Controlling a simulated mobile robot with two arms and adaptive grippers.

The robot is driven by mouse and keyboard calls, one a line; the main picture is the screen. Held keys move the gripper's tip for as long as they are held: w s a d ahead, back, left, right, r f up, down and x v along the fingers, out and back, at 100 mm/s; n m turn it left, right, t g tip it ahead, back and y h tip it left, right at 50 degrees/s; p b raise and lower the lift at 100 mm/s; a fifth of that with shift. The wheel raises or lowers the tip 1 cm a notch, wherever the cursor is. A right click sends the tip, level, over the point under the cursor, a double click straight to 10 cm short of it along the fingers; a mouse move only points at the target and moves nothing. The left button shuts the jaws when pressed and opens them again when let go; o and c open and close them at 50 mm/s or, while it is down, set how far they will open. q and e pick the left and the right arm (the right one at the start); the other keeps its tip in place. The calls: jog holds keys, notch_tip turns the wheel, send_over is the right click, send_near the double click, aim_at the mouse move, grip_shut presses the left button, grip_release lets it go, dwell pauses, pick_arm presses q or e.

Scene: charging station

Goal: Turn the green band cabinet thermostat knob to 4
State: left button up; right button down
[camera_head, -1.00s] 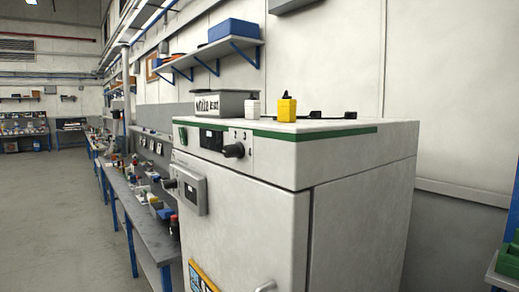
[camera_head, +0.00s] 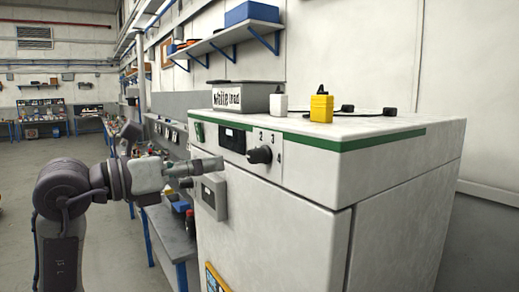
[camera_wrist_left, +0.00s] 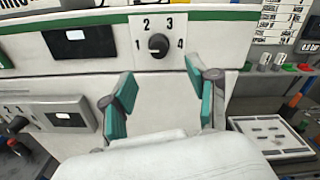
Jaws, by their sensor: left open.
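The white cabinet (camera_head: 290,215) has a green band (camera_head: 385,140) along its top edge. Its black thermostat knob (camera_head: 260,155) is on the front panel, beside a dark display (camera_head: 232,140). In the left wrist view the knob (camera_wrist_left: 158,45) has the numbers 1, 2, 3 and 4 around it; its exact pointer direction is too small to tell. My left gripper (camera_head: 207,173) is in front of the cabinet, left of and slightly below the knob. In the left wrist view its teal fingers (camera_wrist_left: 160,82) are apart and empty, below the knob and not touching it. My right gripper is out of view.
A grey box with a display (camera_head: 213,195) sticks out from the cabinet's left front. A labelled grey bin (camera_head: 245,97), a white bottle (camera_head: 278,102) and a yellow container (camera_head: 321,106) stand on top. A workbench (camera_head: 172,235) runs behind at left. The floor at left is clear.

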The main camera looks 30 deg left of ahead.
aim_at(250, 158)
pick_arm(q)
jog(key=p+x, duration=0.4)
jog(key=x, duration=0.5)
jog(key=shift+w+d+r+p, duration=0.1)
jog(key=shift+w+p, duration=0.2)
jog(key=shift+w, duration=0.1)
jog(key=shift+w+d, duration=0.2)
jog(key=shift+w, duration=0.3)
